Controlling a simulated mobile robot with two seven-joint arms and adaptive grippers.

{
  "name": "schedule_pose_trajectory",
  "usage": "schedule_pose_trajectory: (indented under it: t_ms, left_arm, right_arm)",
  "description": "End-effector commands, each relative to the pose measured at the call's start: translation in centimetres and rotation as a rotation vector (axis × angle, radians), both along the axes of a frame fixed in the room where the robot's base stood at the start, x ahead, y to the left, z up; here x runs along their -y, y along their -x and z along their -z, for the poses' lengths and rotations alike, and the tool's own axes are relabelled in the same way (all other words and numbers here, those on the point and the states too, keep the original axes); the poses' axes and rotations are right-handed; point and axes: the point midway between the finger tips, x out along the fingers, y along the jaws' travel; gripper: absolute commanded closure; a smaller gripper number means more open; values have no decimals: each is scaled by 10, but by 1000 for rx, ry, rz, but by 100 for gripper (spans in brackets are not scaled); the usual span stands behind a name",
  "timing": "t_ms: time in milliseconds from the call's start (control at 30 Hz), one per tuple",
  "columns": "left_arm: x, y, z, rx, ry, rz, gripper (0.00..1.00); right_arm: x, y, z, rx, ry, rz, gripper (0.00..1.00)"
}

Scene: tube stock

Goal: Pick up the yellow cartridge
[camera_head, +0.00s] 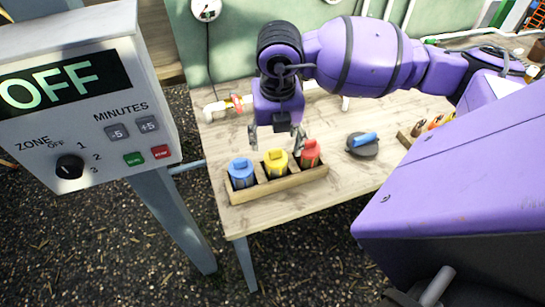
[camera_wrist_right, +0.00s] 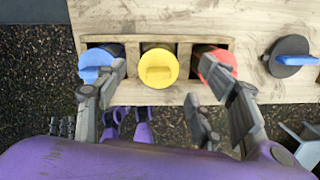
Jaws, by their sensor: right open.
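The yellow cartridge (camera_head: 276,162) stands upright in the middle slot of a wooden rack (camera_head: 280,187), between a blue cartridge (camera_head: 241,173) and a red cartridge (camera_head: 310,153). My right gripper (camera_head: 276,145) is open above the rack, its fingers spread to either side of the yellow cartridge. In the right wrist view, the yellow cap (camera_wrist_right: 158,68) lies between the two fingers, with nothing held. One finger overlaps the blue cap (camera_wrist_right: 95,62) in that view and the other overlaps the red cap (camera_wrist_right: 217,65). My left gripper is not in view.
A dark round piece with a blue handle (camera_head: 364,140) sits on the wooden table (camera_head: 350,185) right of the rack. A control box reading OFF (camera_head: 85,105) stands at the left. White pipe fittings (camera_head: 222,106) lie at the table's back left.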

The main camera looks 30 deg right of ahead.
Motion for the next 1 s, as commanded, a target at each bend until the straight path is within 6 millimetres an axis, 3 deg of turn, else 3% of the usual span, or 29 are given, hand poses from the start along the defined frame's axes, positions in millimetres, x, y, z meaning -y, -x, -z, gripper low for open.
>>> schedule_pose_trajectory:
  t_ms: [433,733,1000]
  left_arm:
    - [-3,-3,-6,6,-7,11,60]
    - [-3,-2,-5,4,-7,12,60]
    - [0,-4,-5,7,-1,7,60]
  right_arm:
    - [-2,0,60,-3,-5,-2,37]
    - [-2,-1,66,-3,-5,-4,37]
    - [-2,-1,66,-3,-5,-4,71]
